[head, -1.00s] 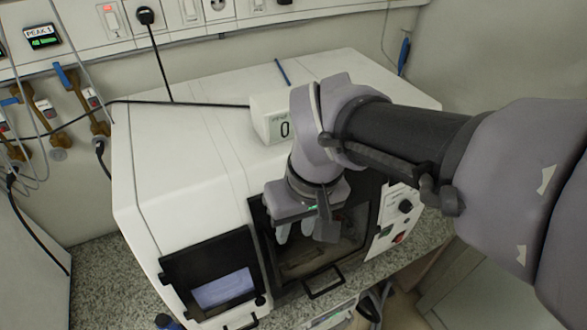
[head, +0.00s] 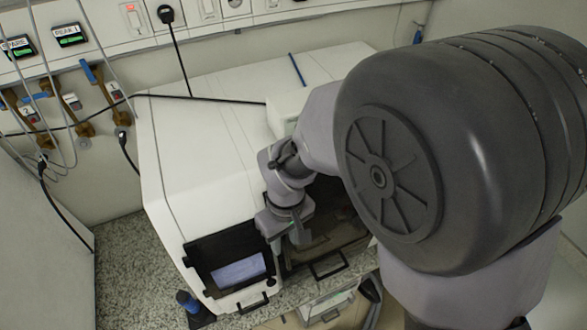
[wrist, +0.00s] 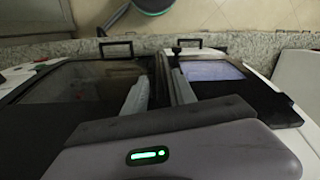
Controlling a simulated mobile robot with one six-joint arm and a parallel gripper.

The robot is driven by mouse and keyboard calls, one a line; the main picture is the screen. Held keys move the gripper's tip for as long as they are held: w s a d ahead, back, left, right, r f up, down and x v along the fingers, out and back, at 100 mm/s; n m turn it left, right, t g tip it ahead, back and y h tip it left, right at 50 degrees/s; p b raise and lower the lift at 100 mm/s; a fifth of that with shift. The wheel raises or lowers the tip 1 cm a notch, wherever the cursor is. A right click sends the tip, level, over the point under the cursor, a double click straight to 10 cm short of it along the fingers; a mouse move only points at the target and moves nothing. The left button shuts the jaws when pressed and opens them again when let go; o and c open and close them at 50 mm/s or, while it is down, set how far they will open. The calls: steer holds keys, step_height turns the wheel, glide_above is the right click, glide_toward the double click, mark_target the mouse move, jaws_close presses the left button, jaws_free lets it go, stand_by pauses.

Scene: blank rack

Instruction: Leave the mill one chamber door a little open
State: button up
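The white mill (head: 190,150) stands on the bench. Its dark-glazed chamber door (head: 335,232) is on the front, with a black bar handle (head: 330,267) at its lower edge. It looks shut, though my arm hides part of it. My gripper (head: 287,242) is over the strip between this door and the screen panel. In the wrist view the chamber door (wrist: 80,85) lies left with its handle (wrist: 115,45) beyond the fingertips. My gripper (wrist: 160,78) shows two fingers apart with nothing held between them. No mill number is readable.
A screen panel (head: 228,262) with its own handle (head: 252,304) sits left of the chamber door. It also shows in the wrist view (wrist: 235,85). A cable (head: 200,98) crosses the mill top. A blue-capped object (head: 188,302) stands at the front-left corner.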

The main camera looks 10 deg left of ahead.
steer(key=shift+f, duration=0.8)
jaws_close()
stand_by(0.9)
